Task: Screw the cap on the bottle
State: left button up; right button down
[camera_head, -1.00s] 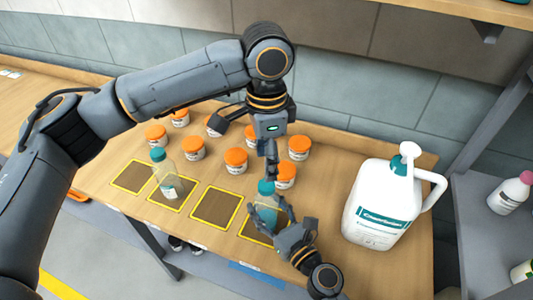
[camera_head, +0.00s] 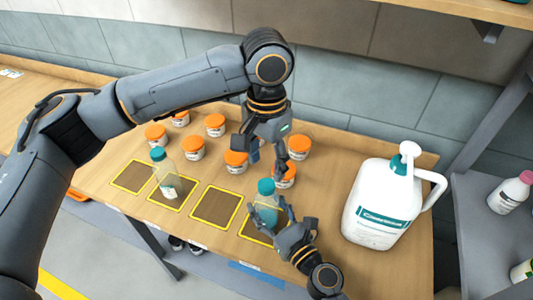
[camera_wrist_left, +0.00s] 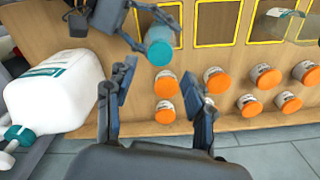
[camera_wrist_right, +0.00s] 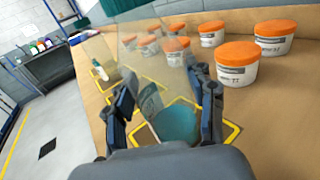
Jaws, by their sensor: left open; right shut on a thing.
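A clear bottle (camera_head: 266,212) stands over the rightmost yellow-bordered square, with a teal cap (camera_head: 266,187) on its top. I cannot tell how tight the cap is. My right gripper (camera_head: 268,217) is shut around the bottle's body; the clear body also shows between its fingers in the right wrist view (camera_wrist_right: 152,52). My left gripper (camera_head: 263,152) is open and empty, above and behind the cap and apart from it. In the left wrist view the cap (camera_wrist_left: 160,51) shows beyond the open fingers.
A second clear bottle (camera_head: 167,177) with a teal cap stands on another square at the left. Several orange-lidded jars (camera_head: 236,161) stand behind the squares. A large white jug (camera_head: 378,212) is close at the right. Two squares, including one (camera_head: 215,207) between the bottles, are empty.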

aim_at(267, 184)
pick_arm(q)
notch_tip(267, 184, down, 6)
jog(key=shift+f, duration=0.25)
grip_shut()
jog(key=m, duration=0.8)
jog(key=shift+o, duration=0.8)
grip_release()
